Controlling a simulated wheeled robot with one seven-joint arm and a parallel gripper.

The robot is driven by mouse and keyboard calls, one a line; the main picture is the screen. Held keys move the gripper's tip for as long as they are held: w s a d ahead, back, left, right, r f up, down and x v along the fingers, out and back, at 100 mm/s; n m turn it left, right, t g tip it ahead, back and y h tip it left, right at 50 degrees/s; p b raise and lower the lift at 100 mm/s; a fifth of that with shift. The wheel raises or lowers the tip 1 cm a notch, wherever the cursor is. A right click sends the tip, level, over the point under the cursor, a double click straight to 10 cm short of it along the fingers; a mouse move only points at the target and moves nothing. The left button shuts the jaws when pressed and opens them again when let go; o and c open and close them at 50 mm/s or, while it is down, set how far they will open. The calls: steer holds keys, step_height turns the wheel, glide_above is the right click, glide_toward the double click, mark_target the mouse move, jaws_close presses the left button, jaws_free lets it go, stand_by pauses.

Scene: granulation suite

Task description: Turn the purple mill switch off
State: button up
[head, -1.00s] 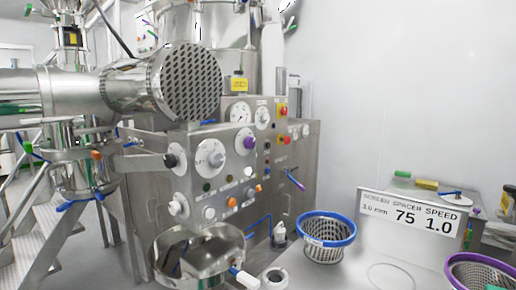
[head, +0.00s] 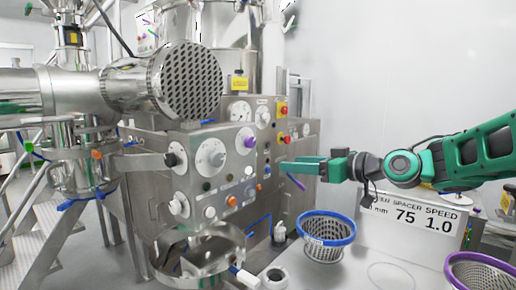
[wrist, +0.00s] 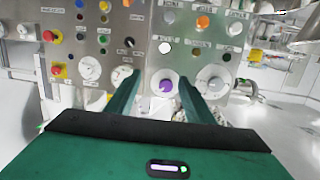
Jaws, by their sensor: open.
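The purple mill switch (head: 249,141) is a purple knob on a round white dial on the steel control panel (head: 225,185). In the wrist view the purple knob (wrist: 166,87) shows between my two green fingers, beyond their tips. My gripper (head: 284,167) is at the right of the panel in the head view, its fingers pointing left, lower than the knob and apart from it. The fingers are spread with nothing between them. The knob's exact pointer position is too small to read.
A grey dial (head: 211,155) sits beside the purple one. Red buttons (head: 283,110), several small lamps and an orange knob (head: 231,201) are close by. A blue-rimmed basket (head: 327,229) and a sign (head: 420,212) stand below my arm.

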mark_target(253, 144)
steer(key=w+a+r, duration=0.1)
steer(key=w+a, duration=0.1)
steer(key=a, duration=0.1)
steer(key=w+a+r+y, duration=0.1)
steer(key=w+a, duration=0.1)
steer(key=a, duration=0.2)
steer(key=w+a+r+n+y, duration=0.1)
steer(key=w+a, duration=0.2)
steer(key=a, duration=0.1)
steer(key=shift+r, duration=0.4)
steer(key=c, duration=1)
